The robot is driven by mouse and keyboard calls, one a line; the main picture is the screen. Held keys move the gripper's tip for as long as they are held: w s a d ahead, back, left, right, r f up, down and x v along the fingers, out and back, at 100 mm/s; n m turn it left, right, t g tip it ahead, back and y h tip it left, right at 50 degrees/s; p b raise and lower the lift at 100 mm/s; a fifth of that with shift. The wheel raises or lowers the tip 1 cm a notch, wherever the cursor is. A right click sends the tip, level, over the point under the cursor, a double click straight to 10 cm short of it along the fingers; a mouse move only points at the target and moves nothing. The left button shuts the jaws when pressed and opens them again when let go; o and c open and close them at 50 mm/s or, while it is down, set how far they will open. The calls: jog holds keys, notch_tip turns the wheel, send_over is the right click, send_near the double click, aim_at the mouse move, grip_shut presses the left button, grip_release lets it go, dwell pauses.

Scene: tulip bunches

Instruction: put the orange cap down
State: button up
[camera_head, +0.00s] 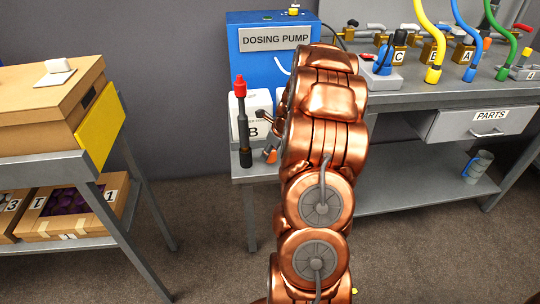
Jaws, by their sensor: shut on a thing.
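My copper arm rises through the middle of the view and hides most of my gripper (272,140). Only small parts of the gripper show at the arm's left edge, in front of the white container marked B. A small orange piece, which looks like the orange cap (271,154), shows there, low beside the container and over the bench's left end. My gripper is shut on it. The contact between the jaws and the cap is hidden, and I cannot tell whether the cap touches the bench.
The white container B (256,104) and a dark upright tool with a red top (241,120) stand at the grey bench's (410,98) left end. The blue dosing pump (262,70) is behind. Coloured hoses stand at right. A cart (62,166) with boxes is at left.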

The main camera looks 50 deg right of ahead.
jog(key=shift+f, duration=0.7)
jog(key=o, duration=1.1)
